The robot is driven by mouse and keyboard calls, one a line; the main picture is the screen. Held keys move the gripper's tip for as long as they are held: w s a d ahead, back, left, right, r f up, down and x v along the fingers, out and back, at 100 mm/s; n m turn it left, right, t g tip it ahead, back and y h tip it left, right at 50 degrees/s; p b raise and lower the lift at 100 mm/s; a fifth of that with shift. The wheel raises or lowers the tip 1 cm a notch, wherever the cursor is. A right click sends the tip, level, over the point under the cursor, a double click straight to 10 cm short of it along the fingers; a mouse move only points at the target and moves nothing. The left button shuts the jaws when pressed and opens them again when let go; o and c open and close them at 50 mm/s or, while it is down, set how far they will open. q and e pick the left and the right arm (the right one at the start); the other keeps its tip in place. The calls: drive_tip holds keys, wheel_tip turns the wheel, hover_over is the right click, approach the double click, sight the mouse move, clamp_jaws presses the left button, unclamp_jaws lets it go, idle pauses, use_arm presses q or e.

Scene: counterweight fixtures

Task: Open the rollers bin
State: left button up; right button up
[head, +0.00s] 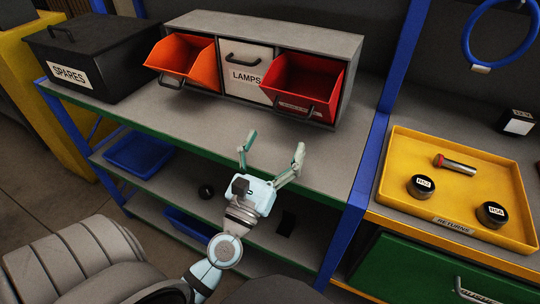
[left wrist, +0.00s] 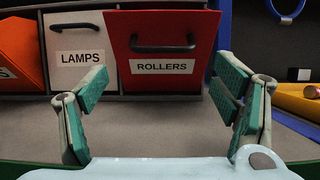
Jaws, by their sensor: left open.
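The rollers bin (head: 306,79) is the red bin at the right end of the grey bin cabinet. It is tipped forward out of the cabinet, with its dark inside showing from above. In the left wrist view its red front (left wrist: 165,50) shows a black handle (left wrist: 162,45) and a ROLLERS label (left wrist: 162,66). My left gripper (head: 272,149) is open and empty in front of the shelf edge, below and apart from the bin. Its two fingers (left wrist: 161,80) stand wide apart, with the bin front beyond them.
An orange bin (head: 181,55) is also tipped out; the white LAMPS bin (head: 246,70) between is shut. A black SPARES box (head: 92,50) stands left. A blue post (head: 361,200) separates the yellow returns tray (head: 460,220) at right. The shelf before the cabinet is clear.

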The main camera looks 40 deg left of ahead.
use_arm(q)
drive_tip(key=shift+v, duration=1.75)
